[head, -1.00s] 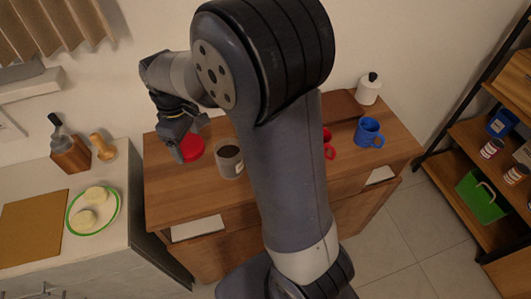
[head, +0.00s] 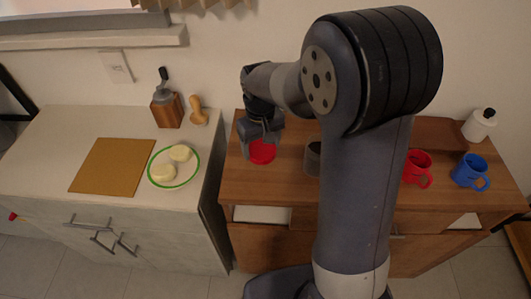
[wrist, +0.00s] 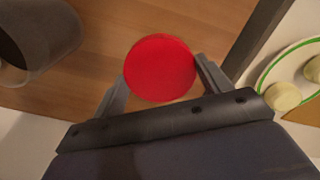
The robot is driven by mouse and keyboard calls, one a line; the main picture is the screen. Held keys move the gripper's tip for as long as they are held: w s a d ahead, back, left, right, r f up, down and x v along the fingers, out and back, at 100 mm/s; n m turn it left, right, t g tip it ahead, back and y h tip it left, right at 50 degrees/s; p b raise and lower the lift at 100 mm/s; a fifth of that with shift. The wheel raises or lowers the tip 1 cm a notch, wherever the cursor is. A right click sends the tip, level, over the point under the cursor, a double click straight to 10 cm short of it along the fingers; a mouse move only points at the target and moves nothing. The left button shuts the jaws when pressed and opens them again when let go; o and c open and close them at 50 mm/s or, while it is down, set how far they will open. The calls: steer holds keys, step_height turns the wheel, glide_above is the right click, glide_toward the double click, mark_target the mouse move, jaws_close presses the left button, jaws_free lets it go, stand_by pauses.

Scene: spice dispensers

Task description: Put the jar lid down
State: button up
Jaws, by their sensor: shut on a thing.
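The red round jar lid (head: 262,152) is between the fingers of my gripper (head: 261,141), over the left end of the wooden cabinet top (head: 275,185). In the wrist view the red lid (wrist: 160,68) fills the gap between the two fingers (wrist: 160,76), which press its sides. I cannot tell whether the lid touches the wood. The open grey jar (head: 313,158) stands to the right of the lid, partly hidden by my arm; in the wrist view the jar (wrist: 38,38) is at upper left.
A red mug (head: 417,168), a blue mug (head: 470,171) and a white bottle (head: 479,124) stand at the right. Across a gap at left, the counter (head: 110,185) holds a green-rimmed plate (head: 176,182), a board (head: 113,166), a grinder (head: 167,106) and a wooden pestle-like tool (head: 198,112).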

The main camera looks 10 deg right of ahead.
mark_target(262, 149)
steer(key=shift+f, duration=2.15)
steer(key=shift+f, duration=0.25)
steer(key=o, duration=0.9)
steer(key=shift+r, duration=0.1)
step_height(262, 149, up, 12)
steer(key=shift+r, duration=0.2)
